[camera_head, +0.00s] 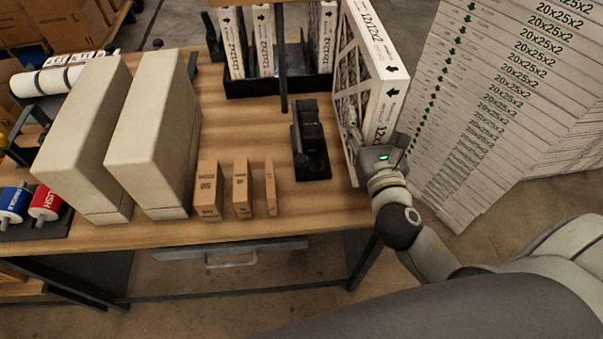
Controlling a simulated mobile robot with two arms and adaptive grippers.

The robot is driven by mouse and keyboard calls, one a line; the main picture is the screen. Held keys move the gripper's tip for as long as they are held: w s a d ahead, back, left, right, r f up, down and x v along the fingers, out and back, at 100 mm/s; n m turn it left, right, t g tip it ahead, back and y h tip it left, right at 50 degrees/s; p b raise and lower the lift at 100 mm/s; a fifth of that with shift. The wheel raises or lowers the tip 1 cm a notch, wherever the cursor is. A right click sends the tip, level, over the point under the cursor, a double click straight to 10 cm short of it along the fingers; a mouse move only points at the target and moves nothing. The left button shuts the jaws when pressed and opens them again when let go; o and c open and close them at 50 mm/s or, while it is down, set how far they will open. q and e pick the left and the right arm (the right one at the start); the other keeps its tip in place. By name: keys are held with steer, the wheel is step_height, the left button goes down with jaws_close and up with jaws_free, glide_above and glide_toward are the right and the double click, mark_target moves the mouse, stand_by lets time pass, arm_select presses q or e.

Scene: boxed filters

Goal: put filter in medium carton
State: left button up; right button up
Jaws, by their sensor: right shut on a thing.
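A white-framed filter (384,99) marked 12x12x2 stands upright at the right end of the wooden table, its pleated mesh face turned to the left. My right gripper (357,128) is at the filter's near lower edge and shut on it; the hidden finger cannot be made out. Small brown boxes of differing width, a wide one (208,191), a middle one (242,190) and a narrow one (270,188), stand at the table's front. I cannot tell whether any is the medium carton. My left gripper is not in view.
A black rack (262,88) holds several similar filters at the back. A black device (310,145) stands left of my gripper. Two large cream blocks (152,135) fill the table's left. Stacked 20x25x2 boxes (490,90) rise close on the right.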

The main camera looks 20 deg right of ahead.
step_height(320, 180, down, 8)
steer(key=shift+w+f+b, duration=0.15)
steer(key=shift+b, duration=1.1)
steer(key=shift+f+b, duration=0.75)
steer(key=shift+f, duration=1.3)
steer(key=shift+f, duration=0.15)
steer(key=o, duration=1.1)
steer(key=shift+c, duration=0.2)
